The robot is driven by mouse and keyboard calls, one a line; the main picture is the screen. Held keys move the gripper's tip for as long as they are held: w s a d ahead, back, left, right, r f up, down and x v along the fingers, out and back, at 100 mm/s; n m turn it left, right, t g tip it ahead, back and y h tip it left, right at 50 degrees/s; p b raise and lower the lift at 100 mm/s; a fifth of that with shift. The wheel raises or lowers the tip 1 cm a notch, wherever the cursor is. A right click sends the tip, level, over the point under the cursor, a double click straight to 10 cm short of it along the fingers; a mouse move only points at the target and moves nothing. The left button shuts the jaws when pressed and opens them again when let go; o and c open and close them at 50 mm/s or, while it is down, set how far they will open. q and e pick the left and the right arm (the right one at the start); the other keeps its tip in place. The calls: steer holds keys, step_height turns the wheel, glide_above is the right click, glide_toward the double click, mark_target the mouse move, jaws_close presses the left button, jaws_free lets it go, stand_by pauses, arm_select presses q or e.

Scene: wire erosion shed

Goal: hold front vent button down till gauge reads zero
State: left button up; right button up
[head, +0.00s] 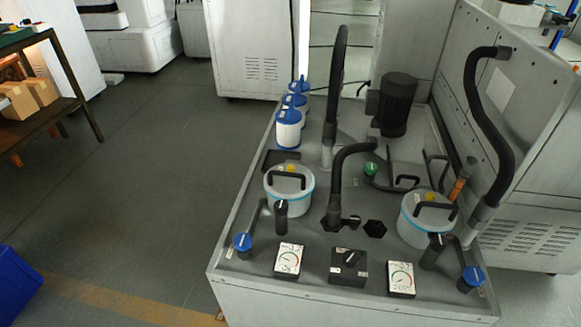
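Two pale round housings with blue bands stand on a grey machine deck (225,262): a left housing (289,198) and a right housing (420,228). Each has a black handle and a small yellow button on its lid: the left yellow button (290,168) and the right yellow button (431,196). The frame does not show which is the front vent button. A left square white gauge (288,260) and a right one (401,279) sit at the near edge. Their needles are too small to read. Neither of my grippers is in view.
A black selector box (348,267) sits between the gauges. Blue valve knobs (243,242) (473,277) flank them. Black hoses (338,85) rise from the deck, near a black motor (396,104) and blue-capped canisters (288,128). Open floor (130,200) lies left.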

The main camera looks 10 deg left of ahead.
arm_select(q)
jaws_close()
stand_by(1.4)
